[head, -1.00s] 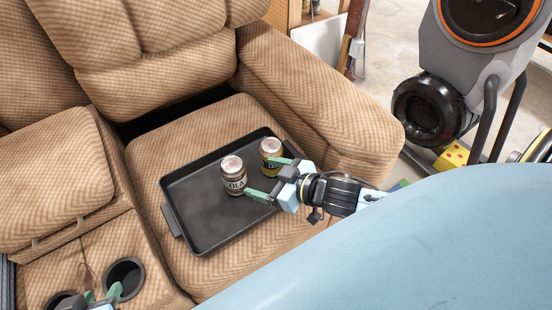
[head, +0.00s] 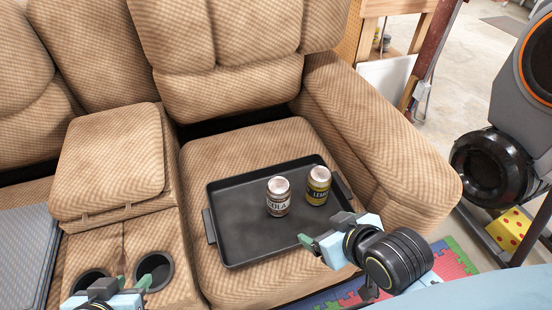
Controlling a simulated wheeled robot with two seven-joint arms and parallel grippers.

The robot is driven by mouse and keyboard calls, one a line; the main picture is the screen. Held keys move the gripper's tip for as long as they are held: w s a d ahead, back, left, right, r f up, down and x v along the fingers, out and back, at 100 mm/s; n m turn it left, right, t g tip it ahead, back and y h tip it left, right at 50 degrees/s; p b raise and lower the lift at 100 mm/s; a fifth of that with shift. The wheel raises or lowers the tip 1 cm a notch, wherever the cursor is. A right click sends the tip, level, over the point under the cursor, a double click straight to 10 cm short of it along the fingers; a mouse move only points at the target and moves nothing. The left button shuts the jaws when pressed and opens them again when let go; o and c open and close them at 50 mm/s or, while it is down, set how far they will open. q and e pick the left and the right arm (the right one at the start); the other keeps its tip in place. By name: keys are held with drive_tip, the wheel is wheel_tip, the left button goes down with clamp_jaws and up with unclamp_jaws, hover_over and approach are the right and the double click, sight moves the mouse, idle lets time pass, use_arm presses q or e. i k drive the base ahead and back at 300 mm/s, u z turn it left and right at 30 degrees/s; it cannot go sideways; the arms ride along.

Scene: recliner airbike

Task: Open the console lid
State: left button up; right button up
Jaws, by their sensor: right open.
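The console lid (head: 112,160) is a tan checkered padded block in the middle of the recliner sofa. It lies shut on the console, behind the two dark cup holders (head: 154,271). My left gripper (head: 130,284) is at the bottom left, over the front of the console by the cup holders and apart from the lid. Its fingers are partly cut off by the picture edge, so its opening is unclear. My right gripper (head: 318,243) is open and empty at the front right edge of the black tray (head: 240,240), apart from the cans.
The tray lies on the right seat with a cola can (head: 278,197) and a lemon can (head: 318,186) upright on it. A grey flat case (head: 24,255) lies on the left seat. The sofa's right armrest (head: 385,145) and an exercise bike (head: 500,160) stand to the right.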

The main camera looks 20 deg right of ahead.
sight(112, 159)
drive_tip(key=u, duration=0.35)
drive_tip(key=k, duration=0.9)
drive_tip(key=u, duration=0.95)
drive_tip(key=i, duration=0.6)
drive_tip(key=u, duration=0.4)
